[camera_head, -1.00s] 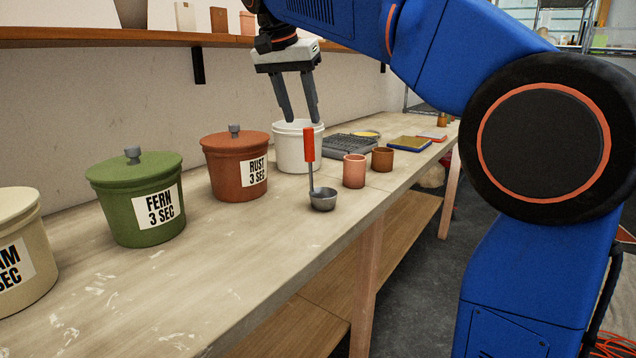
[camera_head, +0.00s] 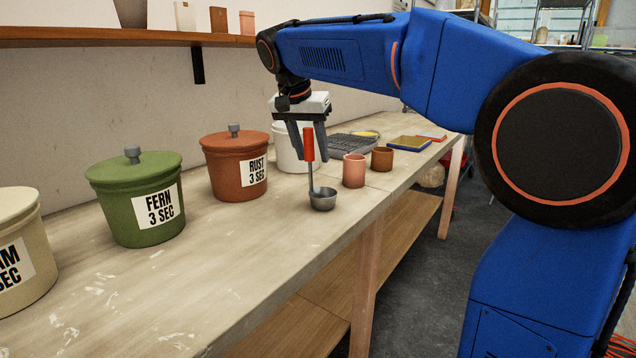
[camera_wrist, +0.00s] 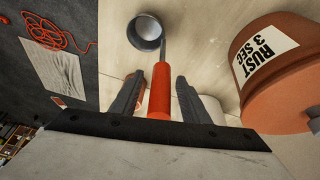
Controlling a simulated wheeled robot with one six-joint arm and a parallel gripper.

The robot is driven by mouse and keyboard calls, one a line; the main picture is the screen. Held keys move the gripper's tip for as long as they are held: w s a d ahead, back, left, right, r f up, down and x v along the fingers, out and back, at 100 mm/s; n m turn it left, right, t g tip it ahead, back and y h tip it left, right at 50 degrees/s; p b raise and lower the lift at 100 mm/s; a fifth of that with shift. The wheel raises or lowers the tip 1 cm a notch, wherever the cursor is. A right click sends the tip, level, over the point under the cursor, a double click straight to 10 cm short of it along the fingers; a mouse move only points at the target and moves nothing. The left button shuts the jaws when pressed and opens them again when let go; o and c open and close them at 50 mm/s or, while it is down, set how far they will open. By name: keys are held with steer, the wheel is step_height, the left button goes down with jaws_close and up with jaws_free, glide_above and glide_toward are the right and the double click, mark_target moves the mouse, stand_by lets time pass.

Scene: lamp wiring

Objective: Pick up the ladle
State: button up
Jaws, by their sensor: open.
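The ladle (camera_head: 321,199) stands on the workbench with its grey bowl down and its red handle (camera_head: 308,144) pointing up. My gripper (camera_head: 310,156) is open and lowered around the height of the red handle. In the head view the handle overlaps the jaws. In the wrist view the red handle (camera_wrist: 159,92) shows between the two dark fingers (camera_wrist: 155,92), with a gap on each side. The grey bowl (camera_wrist: 146,32) shows beyond the fingertips. I cannot tell exactly how deep the handle sits between them.
A rust pot (camera_head: 236,170), a green pot (camera_head: 139,205) and a cream pot (camera_head: 22,255) stand to the left. A white bucket (camera_head: 286,151) is behind my gripper. Two small cups, pink (camera_head: 354,171) and brown (camera_head: 382,160), stand to the right. The bench front is clear.

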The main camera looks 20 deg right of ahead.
steer(key=shift+c, duration=0.4)
jaws_close()
